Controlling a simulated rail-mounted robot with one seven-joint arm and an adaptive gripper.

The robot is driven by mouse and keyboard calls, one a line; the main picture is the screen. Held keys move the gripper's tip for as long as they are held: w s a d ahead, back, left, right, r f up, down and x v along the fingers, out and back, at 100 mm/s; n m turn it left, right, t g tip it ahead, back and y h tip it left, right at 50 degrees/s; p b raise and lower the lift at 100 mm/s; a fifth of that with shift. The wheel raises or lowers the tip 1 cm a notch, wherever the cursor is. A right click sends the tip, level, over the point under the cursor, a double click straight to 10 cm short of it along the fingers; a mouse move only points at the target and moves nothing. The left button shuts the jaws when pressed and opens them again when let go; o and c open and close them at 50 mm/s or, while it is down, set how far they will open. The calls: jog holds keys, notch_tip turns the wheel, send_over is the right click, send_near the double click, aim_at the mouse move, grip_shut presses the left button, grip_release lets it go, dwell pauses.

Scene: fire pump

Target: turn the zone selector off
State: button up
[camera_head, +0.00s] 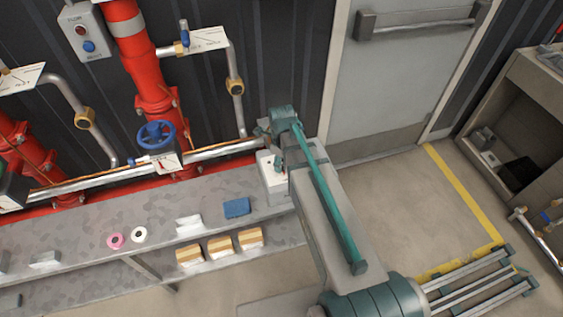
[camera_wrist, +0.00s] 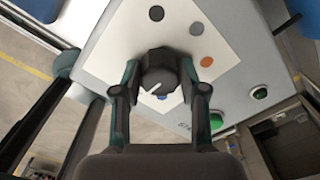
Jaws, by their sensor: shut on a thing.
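The zone selector (camera_wrist: 159,71) is a dark round knob with a white pointer mark, on a white plate (camera_wrist: 118,38) in the wrist view. Around it are dark, grey, orange-brown and blue dots. The white mark sits on the knob's lower left part, near the blue dot. My gripper (camera_wrist: 160,74) has one finger on each side of the knob and is shut on it. In the head view the pale selector box (camera_head: 270,180) stands at the shelf's right end, partly hidden by my arm; the knob itself cannot be made out there.
Red pipes with a blue handwheel (camera_head: 157,134) stand left of my arm. The grey shelf (camera_head: 80,240) holds tape rolls and small blocks. A grey door (camera_head: 390,75) is behind; open floor lies to the right.

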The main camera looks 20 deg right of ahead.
jog(key=o, duration=1.1)
jog(key=shift+o, duration=0.2)
notch_tip(320, 180, up, 12)
jog(key=shift+d, duration=0.1)
